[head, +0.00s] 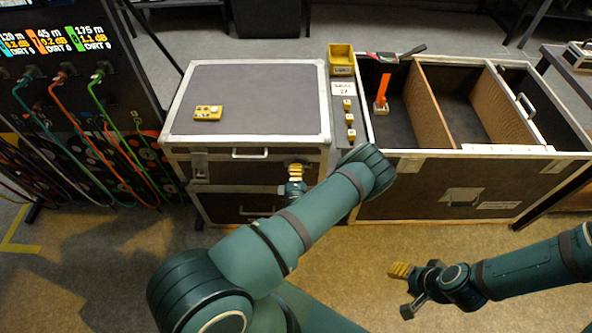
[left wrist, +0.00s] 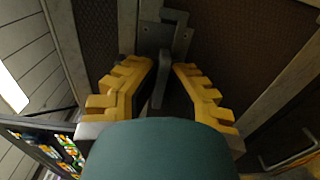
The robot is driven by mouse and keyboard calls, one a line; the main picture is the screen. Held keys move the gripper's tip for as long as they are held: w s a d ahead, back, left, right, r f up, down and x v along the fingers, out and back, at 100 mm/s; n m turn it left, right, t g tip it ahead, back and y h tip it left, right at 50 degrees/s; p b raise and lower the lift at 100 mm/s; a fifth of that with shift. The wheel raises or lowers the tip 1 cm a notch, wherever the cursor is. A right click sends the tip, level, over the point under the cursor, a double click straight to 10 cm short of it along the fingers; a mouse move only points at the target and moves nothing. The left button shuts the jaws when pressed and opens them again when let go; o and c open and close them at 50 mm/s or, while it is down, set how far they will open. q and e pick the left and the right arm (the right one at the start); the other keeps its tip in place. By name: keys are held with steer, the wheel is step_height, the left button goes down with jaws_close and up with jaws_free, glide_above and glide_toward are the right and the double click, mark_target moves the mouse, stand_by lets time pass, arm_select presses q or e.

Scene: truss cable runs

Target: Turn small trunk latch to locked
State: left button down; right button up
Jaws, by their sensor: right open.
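The small trunk (head: 250,70) is a dark case with pale metal edges, left of centre in the head view. My left gripper (head: 295,170) is at the right part of its front face. In the left wrist view the left gripper (left wrist: 160,90) is open, with its yellow fingers on either side of a grey metal latch (left wrist: 160,75). The latch's lever hangs roughly upright between the fingers, with a gap visible at least on the right. The gripper hides this latch in the head view. My right gripper (head: 403,275) is open and empty above the floor at the lower right.
A yellow device (head: 208,112) lies on the small trunk's lid. A larger open trunk (head: 420,185) with compartments stands to the right, holding an orange item (head: 382,92). A yellow bin (head: 341,60) sits between the trunks. A cable panel (head: 75,55) stands at left.

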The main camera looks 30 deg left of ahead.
arm_select(q)
steer(key=n+p, duration=0.1)
steer(key=n, duration=0.2)
steer(key=shift+r+n, duration=0.15)
steer(key=shift+n, duration=0.15)
steer(key=n+p, duration=0.2)
steer(key=n, duration=0.3)
steer(key=n+p, duration=0.2)
steer(key=n, duration=0.3)
steer(key=shift+n, duration=0.4)
steer(key=shift+n+p, duration=0.8)
steer(key=shift+n, duration=0.9)
steer(key=shift+w, duration=0.1)
steer(key=c, duration=1.1)
jaws_free()
